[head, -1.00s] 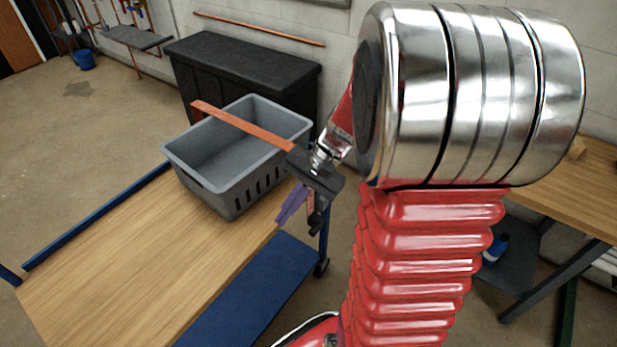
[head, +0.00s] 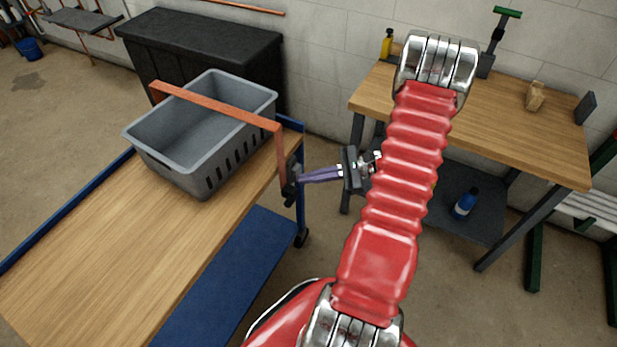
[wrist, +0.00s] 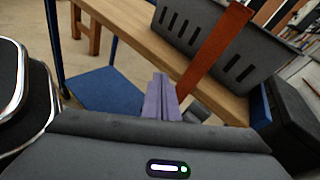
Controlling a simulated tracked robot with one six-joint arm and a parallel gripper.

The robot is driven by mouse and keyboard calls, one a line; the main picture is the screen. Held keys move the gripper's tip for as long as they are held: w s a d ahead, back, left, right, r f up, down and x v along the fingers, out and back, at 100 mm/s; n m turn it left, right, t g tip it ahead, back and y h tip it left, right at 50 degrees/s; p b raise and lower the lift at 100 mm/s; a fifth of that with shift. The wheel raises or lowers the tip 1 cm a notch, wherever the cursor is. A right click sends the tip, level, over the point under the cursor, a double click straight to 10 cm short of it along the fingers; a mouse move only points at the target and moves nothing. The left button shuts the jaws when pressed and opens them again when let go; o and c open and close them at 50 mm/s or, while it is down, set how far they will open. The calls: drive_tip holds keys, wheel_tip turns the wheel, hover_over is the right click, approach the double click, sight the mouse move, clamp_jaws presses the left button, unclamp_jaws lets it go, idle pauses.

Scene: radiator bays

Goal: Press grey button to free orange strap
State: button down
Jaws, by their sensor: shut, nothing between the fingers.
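The orange strap (head: 220,108) runs over a grey basket (head: 168,172) and down beside the trolley's edge. It also shows in the wrist view (wrist: 214,52). A dark buckle (head: 291,188) is at the strap's lower end, by the trolley's right edge. I cannot make out a grey button on it. My gripper (head: 303,178) has purple fingers, shut and empty, pointing left at the buckle. The fingertips are very close to it; I cannot tell whether they touch. In the wrist view the fingers (wrist: 160,88) hide part of a grey piece (wrist: 197,113) below the strap.
The basket stands on a wooden-topped trolley (head: 110,260) with a blue lower shelf (head: 225,285). A black chest (head: 215,50) is behind it. A wooden workbench (head: 480,130) stands at right, with a blue bottle (head: 465,203) below. Floor is open between trolley and bench.

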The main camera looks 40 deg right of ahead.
sight(299, 173)
drive_tip(key=s+d+f+m+t+h, duration=0.5)
drive_tip(key=s+d+f+m+t, duration=0.1)
drive_tip(key=d+f+m, duration=0.3)
wheel_tip(299, 173, down, 2)
drive_tip(key=shift+s+d+f+t, duration=0.1)
drive_tip(key=shift+s+d+t, duration=0.1)
drive_tip(key=shift+d+t, duration=0.5)
drive_tip(key=x, duration=1.4)
drive_tip(key=shift+d+f, duration=0.1)
drive_tip(key=shift+d, duration=0.05)
